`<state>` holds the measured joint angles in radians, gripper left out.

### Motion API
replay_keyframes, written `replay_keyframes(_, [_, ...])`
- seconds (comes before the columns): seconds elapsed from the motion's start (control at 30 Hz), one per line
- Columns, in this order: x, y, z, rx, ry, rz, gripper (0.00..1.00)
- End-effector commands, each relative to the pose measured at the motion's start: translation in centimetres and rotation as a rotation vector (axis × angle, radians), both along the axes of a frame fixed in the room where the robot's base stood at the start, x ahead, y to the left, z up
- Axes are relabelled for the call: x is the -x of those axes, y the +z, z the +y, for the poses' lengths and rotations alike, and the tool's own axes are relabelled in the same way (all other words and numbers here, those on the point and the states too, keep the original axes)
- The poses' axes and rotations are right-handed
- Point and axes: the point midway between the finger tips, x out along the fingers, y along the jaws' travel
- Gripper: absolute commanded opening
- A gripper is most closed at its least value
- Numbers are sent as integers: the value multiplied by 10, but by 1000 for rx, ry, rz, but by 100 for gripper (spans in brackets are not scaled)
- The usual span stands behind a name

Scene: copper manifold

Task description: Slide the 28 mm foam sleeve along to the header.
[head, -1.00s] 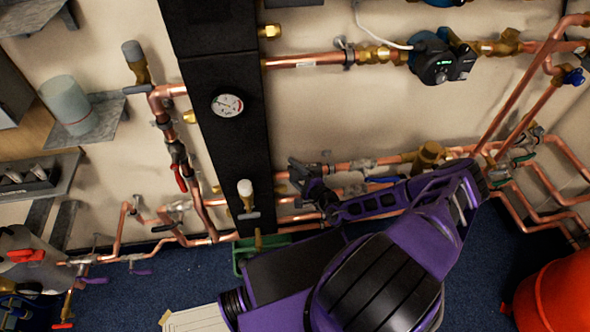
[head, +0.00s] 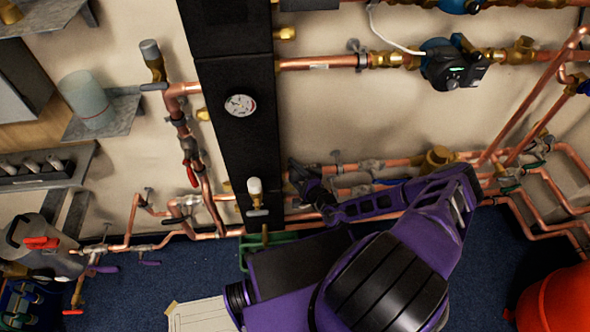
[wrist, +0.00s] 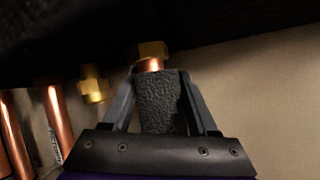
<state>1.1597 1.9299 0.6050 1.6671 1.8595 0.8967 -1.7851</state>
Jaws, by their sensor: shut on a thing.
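The foam sleeve (wrist: 160,105) is a dark grey, rough-textured tube on a copper pipe. In the wrist view it lies between the two fingers of my gripper (wrist: 160,95), which is shut on it. A short piece of bare copper (wrist: 149,65) shows between the sleeve's far end and a brass fitting (wrist: 153,49). The fitting meets the black header (wrist: 230,22), so the sleeve end is apart from it. In the head view my gripper (head: 303,174) is close to the right side of the tall black header (head: 232,140). The sleeve cannot be made out there.
Other copper pipes (wrist: 58,118) and a brass stub (wrist: 93,85) lie left of my gripper in the wrist view. In the head view a pump (head: 440,65) hangs upper right, a gauge (head: 240,105) sits on the header, and a red vessel (head: 560,300) stands lower right.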

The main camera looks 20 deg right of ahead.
Motion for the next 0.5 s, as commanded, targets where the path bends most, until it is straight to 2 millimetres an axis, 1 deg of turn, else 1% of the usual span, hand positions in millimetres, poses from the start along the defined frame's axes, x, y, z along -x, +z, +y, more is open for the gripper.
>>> replay_keyframes(0.03, [1,-1,3,-3,2,5,6])
replay_keyframes(0.27, [0,-2,10,-3,3,6,6])
replay_keyframes(0.3, [0,-2,9,-3,1,6,66])
replay_keyframes(0.43, [0,-1,9,-2,1,4,90])
replay_keyframes(0.47, [0,-1,9,-2,1,4,94])
replay_keyframes(0.5, [-1,-1,9,-1,1,3,94])
